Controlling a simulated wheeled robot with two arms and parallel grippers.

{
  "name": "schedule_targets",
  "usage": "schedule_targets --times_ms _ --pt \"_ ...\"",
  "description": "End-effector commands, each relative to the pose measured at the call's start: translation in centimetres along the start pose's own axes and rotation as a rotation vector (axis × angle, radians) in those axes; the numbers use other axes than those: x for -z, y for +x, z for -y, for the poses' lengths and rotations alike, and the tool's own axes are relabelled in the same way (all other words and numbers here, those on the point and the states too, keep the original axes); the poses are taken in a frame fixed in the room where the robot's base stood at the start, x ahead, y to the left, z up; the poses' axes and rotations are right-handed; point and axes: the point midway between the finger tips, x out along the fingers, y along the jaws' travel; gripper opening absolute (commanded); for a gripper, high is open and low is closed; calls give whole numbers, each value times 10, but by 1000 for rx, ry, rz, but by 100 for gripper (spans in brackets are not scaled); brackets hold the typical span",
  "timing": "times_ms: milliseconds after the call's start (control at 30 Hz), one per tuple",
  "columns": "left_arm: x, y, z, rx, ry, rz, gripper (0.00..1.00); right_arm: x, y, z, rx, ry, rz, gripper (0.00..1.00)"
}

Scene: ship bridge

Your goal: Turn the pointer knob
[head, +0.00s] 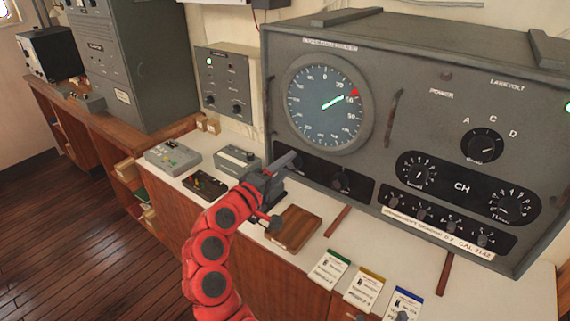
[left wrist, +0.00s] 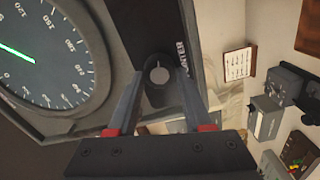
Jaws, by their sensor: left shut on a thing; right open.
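My left gripper (head: 288,163) reaches the lower left of the grey console (head: 445,62), and its jaws cover the pointer knob in the head view. In the left wrist view the pointer knob (left wrist: 158,72) is a small dark round knob with a pale mark, between the two fingers. The left gripper (left wrist: 160,78) is shut on it. The round dial (head: 325,112) above has a green pointer (head: 333,102) slanting up right, its tip just short of a red mark (head: 354,92). Small grey tips at the bottom edge appear to be my right gripper (head: 381,317), apart and empty.
Another knob (head: 341,182) sits on the same dark strip, right of my left gripper. A grey wall panel (head: 226,82) stands behind.

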Motion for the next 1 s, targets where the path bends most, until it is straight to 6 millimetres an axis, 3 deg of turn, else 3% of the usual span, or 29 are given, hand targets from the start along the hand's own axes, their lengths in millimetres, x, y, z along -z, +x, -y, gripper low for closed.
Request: schedule_targets --times_ms 600,633,800,1000 --pt "-1 0 2 3 -42 1 0 0 2 0 0 0 0 72" --pt "-1 0 2 3 -42 1 52 0 2 0 0 0 0 72" --pt "0 0 1 2 -42 1 80 0 2 0 0 0 0 72" --pt "0 0 1 1 -42 1 80 0 2 0 0 0 0 72"
